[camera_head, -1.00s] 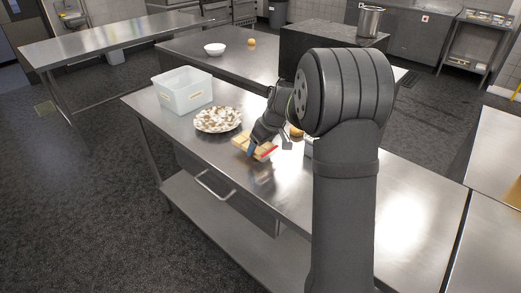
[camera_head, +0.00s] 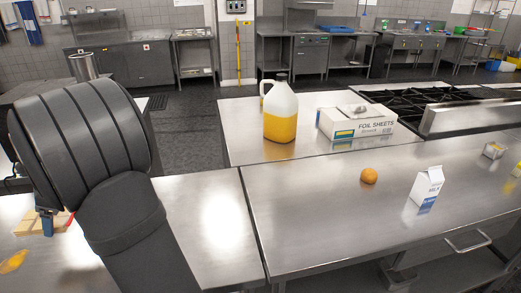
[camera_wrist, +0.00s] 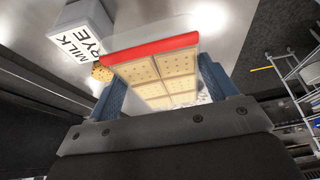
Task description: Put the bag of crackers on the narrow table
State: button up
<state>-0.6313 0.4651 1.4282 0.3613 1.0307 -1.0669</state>
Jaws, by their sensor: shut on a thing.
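The bag of crackers (camera_wrist: 165,75) has tan cracker squares and a red strip along one edge. In the wrist view it sits between the two blue fingers of my gripper (camera_wrist: 165,95), which is shut on it. In the head view the bag (camera_head: 58,222) shows at the far left, low over the steel table, with one blue finger of my gripper (camera_head: 47,224) against it; my arm hides part of it. I cannot tell whether the bag touches the table below. I cannot tell which surface in the head view is the narrow table.
A steel table (camera_head: 330,215) on the right carries an orange (camera_head: 368,176) and a milk carton (camera_head: 428,186). Behind it stand a yellow jug (camera_head: 280,118) and a foil box (camera_head: 357,122). In the wrist view a carton (camera_wrist: 80,32) is close to the bag.

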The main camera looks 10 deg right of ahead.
jog(key=w+d+m+t, duration=0.1)
jog(key=w+d+m, duration=0.3)
jog(key=d, duration=1.2)
jog(key=w+d+m+t, duration=0.15)
jog(key=w+d, duration=0.55)
jog(key=d, duration=0.8)
jog(key=s+d+m+t+h, duration=0.1)
jog(key=s+d+m, duration=0.15)
jog(key=d, duration=0.75)
jog(key=s+d+m+h, duration=0.1)
jog(key=d+m, duration=0.2)
jog(key=d, duration=0.7)
jog(key=s+d+m+t+h, duration=0.15)
jog(key=s+d+m, duration=0.55)
jog(key=s+d, duration=1.65)
send_over(321, 216)
jog(key=s, duration=0.2)
jog(key=shift+h, duration=0.45)
jog(key=f, duration=0.6)
jog(key=shift+w+f, duration=0.25)
jog(key=shift+f, duration=2.1)
